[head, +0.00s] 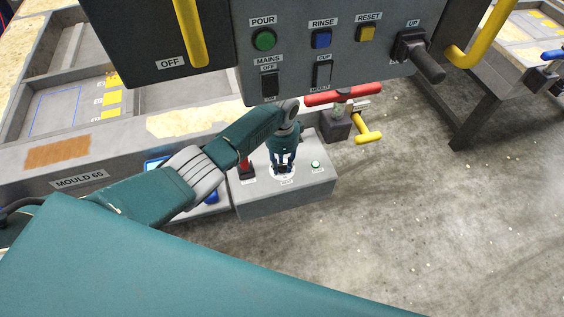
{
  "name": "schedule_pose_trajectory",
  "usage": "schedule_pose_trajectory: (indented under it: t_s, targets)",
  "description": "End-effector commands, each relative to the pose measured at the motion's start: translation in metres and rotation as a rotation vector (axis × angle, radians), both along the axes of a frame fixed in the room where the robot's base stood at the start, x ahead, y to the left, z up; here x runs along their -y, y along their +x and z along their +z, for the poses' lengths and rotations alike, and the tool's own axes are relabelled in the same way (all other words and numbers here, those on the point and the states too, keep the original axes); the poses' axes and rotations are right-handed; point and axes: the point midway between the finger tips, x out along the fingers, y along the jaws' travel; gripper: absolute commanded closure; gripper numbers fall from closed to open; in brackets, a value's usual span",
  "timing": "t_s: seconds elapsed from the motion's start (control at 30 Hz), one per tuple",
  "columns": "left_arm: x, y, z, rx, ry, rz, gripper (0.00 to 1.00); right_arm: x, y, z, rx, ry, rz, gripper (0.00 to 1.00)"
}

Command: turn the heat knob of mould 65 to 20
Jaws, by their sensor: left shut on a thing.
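The mould labelled MOULD 65 (40,170) is at the left, with a grey control box (285,204) at its right end. My left gripper (283,168) points down onto the top of this box. It is shut on the heat knob (283,171), a small dark knob on a round white dial. The fingers hide most of the knob, and the dial's numbers and the knob's setting are too small to read. My right gripper is out of view.
A hanging panel (290,60) with buttons is close above my forearm. A red handle (343,95) and yellow handle (367,132) are behind. Floor at right is clear.

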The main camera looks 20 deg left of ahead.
Motion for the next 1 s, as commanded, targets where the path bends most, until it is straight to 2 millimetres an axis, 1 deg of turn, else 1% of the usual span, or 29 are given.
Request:
schedule_pose_trajectory:
  t_s: [0.03, 0.3, 1.0]
  targets:
    - [0.001, 0.000, 0.002, 0.000, -0.001, 0.045, 0.98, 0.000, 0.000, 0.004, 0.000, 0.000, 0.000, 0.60]
    - [0.001, 0.000, 0.003, 0.001, 0.000, 0.303, 0.98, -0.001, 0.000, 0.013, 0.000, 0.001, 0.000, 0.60]
    - [0.000, 0.000, 0.002, 0.001, 0.001, 0.968, 0.98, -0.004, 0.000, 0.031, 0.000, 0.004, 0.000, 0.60]
